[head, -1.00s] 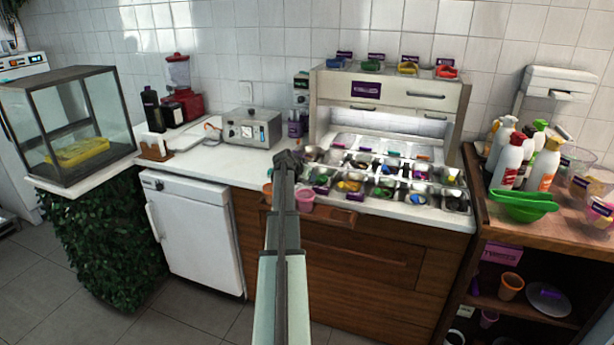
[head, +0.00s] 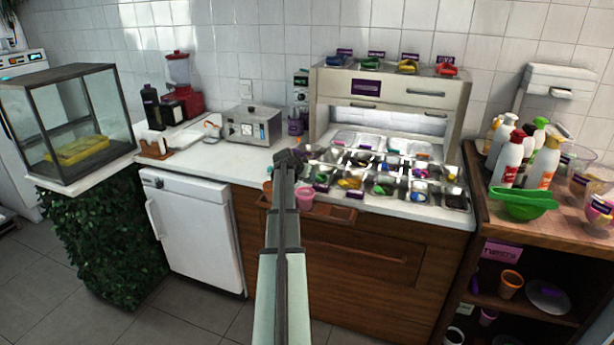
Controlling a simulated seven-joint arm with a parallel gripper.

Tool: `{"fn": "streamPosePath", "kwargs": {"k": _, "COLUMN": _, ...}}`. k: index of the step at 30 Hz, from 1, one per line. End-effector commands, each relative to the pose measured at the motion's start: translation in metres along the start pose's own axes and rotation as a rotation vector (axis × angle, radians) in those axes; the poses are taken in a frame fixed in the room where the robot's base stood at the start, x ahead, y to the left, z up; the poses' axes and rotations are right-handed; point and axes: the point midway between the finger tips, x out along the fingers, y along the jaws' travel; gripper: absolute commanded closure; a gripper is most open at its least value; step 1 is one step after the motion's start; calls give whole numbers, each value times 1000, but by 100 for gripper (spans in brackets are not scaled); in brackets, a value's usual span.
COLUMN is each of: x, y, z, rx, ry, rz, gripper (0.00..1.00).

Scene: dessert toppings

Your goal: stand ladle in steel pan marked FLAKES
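Two rows of small steel pans (head: 425,171) with coloured toppings are set in the counter at centre right. Small purple labels mark them, but the lettering is too small to read, so I cannot tell which is FLAKES. I cannot pick out the ladle for certain; small utensils among the pans are too small to tell apart. My gripper (head: 291,157) is at the left end of the pans, above the counter's front part. It is seen from behind along my arm, so its fingers and anything between them are hidden.
A pink cup (head: 305,199) stands on a brown front ledge (head: 340,214) beside my arm. A steel topping cabinet (head: 388,88) rises behind the pans. A steel appliance (head: 252,125) stands left on the counter. Bottles and a green bowl (head: 522,205) crowd the right shelf.

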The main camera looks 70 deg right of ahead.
Motion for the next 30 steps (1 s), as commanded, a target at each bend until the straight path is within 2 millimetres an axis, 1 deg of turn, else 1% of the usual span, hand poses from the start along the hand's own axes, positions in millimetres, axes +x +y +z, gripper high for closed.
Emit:
{"fn": "streamPosePath", "kwargs": {"k": 15, "x": 6, "y": 0, "z": 6, "rx": -1, "ry": 0, "rz": 0, "gripper": 100}}
{"fn": "streamPosePath", "kwargs": {"k": 30, "x": 7, "y": 0, "z": 8, "rx": 1, "ry": -2, "rz": 0, "gripper": 100}}
